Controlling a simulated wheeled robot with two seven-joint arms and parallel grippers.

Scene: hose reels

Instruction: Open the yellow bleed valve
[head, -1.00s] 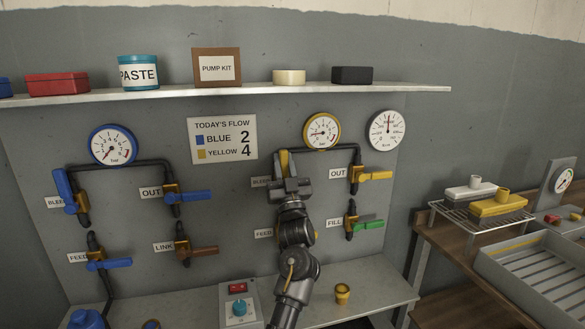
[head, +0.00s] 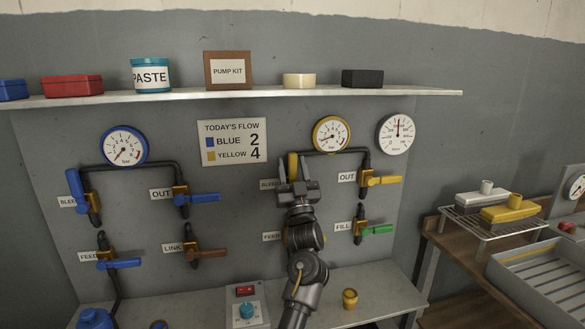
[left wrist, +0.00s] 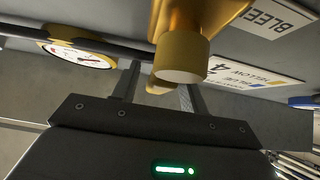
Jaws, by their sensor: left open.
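The yellow bleed valve's lever (head: 293,162) points up on the wall panel, under the yellow-rimmed gauge, beside a partly covered BLEED label (head: 268,185). My left gripper (head: 297,182) is open in front of the valve, over the lower part of the lever, hiding the valve body in the head view. In the left wrist view, the yellow valve part (left wrist: 182,57) is close to the lens, and a yellow end shows between the two open fingers (left wrist: 158,88). I cannot tell whether the fingers touch it. My right gripper is not in view.
The yellow OUT lever (head: 384,180) and green FILL lever (head: 378,229) are to the right. The yellow-rimmed gauge (head: 331,134) is above. A sign (head: 232,142) reads blue 2, yellow 4. A shelf (head: 240,98) runs overhead.

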